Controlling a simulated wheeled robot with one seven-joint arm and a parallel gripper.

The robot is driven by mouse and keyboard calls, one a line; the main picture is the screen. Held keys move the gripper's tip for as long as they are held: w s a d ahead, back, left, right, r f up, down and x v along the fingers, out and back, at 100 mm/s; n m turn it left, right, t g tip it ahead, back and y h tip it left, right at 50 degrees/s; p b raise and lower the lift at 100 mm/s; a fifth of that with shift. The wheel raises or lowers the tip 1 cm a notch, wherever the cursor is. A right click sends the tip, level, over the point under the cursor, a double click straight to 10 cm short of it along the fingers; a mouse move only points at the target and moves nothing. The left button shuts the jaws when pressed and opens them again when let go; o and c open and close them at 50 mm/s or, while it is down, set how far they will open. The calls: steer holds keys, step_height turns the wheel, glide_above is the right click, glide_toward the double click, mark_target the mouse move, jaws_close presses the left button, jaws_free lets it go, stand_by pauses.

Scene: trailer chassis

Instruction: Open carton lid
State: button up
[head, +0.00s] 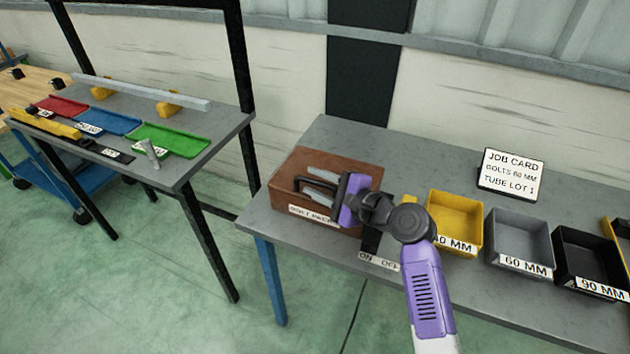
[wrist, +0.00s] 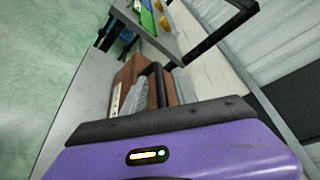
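The brown carton (head: 296,166) stands on the grey bench at its left end, with a white label on its front; its top looks flat and shut. It also shows in the wrist view (wrist: 126,74). A black handle (head: 298,185) stands up from the carton's top, and it shows in the wrist view (wrist: 158,86). My gripper (head: 321,183) reaches in from the right over the carton, its two silver fingers on either side of the handle. The fingers look apart, with gaps beside the handle. My purple hand hides the carton's right part and the finger bases.
Yellow (head: 455,220), grey (head: 519,240) and black (head: 588,260) bins line the bench to the right. A job card (head: 511,174) stands behind them. An ON/OFF label (head: 379,261) lies at the front edge. Another table with coloured trays (head: 170,139) stands left, across a floor gap.

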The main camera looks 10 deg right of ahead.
steer(key=shift+w+a, duration=0.1)
steer(key=shift+w, duration=0.05)
steer(key=shift+c, duration=0.4)
jaws_close()
steer(key=shift+f, duration=0.1)
stand_by(0.9)
